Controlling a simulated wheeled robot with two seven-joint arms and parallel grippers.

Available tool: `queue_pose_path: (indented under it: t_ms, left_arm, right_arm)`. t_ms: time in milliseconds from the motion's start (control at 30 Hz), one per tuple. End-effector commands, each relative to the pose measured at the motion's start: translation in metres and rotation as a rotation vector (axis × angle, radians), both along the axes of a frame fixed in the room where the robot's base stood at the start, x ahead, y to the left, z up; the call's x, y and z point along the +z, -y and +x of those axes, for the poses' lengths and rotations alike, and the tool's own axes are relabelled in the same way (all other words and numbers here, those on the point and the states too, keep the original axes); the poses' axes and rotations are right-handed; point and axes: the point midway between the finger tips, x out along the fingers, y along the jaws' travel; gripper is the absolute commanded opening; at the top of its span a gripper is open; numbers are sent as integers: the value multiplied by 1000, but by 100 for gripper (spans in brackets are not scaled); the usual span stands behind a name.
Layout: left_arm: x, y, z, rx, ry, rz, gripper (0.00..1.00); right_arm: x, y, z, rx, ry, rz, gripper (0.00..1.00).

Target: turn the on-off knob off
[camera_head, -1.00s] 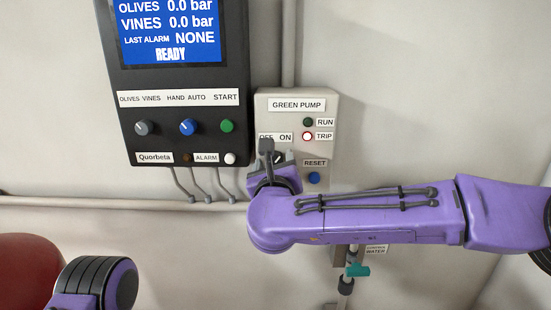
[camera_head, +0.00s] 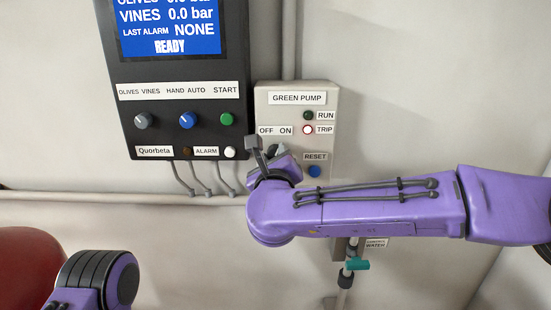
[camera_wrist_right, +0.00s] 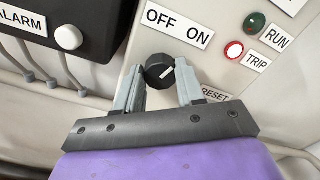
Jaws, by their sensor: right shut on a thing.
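The on-off knob (camera_wrist_right: 160,71) is black with a white mark, on the beige GREEN PUMP box (camera_head: 325,135). In the right wrist view its mark points up and right, toward the ON label (camera_wrist_right: 197,38) rather than the OFF label (camera_wrist_right: 160,15). My right gripper (camera_head: 268,156) is at the knob, its grey fingers on either side; it is shut on the knob. In the head view the gripper is tilted left and mostly hides the knob. Part of my left arm shows at lower left; its gripper is not in view.
The blue RESET button (camera_head: 314,171) and the TRIP light (camera_head: 308,130), lit with a red ring, are just right of the gripper. The black controller (camera_head: 180,105) is to the left. A teal valve handle (camera_head: 357,264) sits below my right arm.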

Motion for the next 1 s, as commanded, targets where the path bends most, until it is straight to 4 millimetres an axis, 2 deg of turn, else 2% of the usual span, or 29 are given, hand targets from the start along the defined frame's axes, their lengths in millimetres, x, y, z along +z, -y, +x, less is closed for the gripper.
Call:
queue_pose_path:
  t_ms: [700,1000]
  left_arm:
    - [11,0,0,0,0,0,43]
    - [18,0,0,0,0,0,43]
  right_arm:
    - [-1,-2,0,1,0,-670,8]
    - [-2,-2,0,2,-1,-876,8]
